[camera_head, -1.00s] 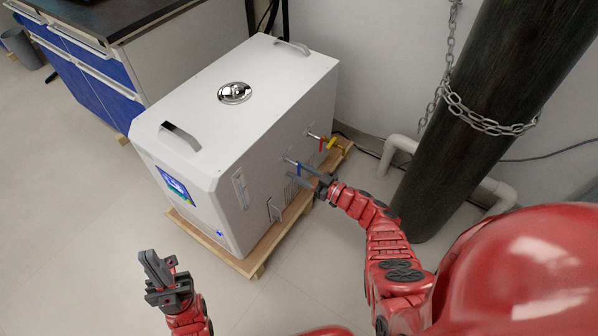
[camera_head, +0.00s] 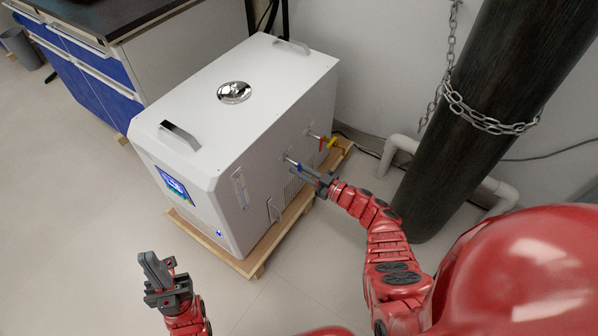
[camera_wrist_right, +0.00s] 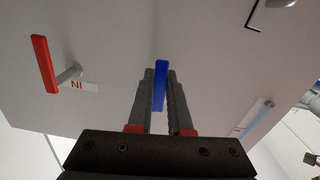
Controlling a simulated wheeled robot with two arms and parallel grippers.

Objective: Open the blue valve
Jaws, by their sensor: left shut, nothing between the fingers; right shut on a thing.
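The blue valve (camera_head: 296,167) is on the side of the white distiller (camera_head: 270,130), near the red and yellow valves. In the right wrist view the blue valve handle (camera_wrist_right: 160,84) stands between the two fingers of my right gripper (camera_wrist_right: 159,90). My right gripper (camera_head: 308,176) is shut on the blue handle, and it partly hides the handle in the head view. My left gripper (camera_head: 155,272) is shut and empty, in front of the distiller and clear of it.
A red valve handle (camera_wrist_right: 44,64) with a label beside it is left of the blue one in the wrist view. A yellow valve (camera_head: 333,142) is farther back. The distiller stands on a wooden pallet (camera_head: 240,262). A dark chained cylinder (camera_head: 460,130) stands to the right.

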